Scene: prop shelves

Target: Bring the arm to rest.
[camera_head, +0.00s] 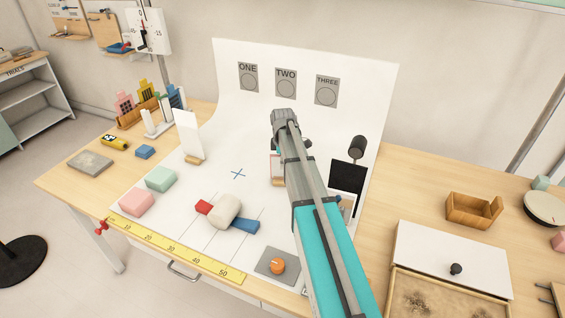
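My arm (300,190) reaches from the bottom right up over the white sheet, its teal link nearest the camera and a grey joint (285,117) at its far end. Small dark parts show on both sides just below that joint; I cannot tell what they belong to. My gripper's fingers are not visible, and the arm may hide them. The arm also covers part of the sheet and of the small items behind it.
A white backdrop sheet (225,75) curves down onto the wooden table. On it lie a cream cylinder (225,209), coloured blocks, a yellow ruler (180,249) and a grey pad (262,268) with an orange knob. A black lamp (357,147), wooden box (474,209) and white-lidded case (450,262) stand right.

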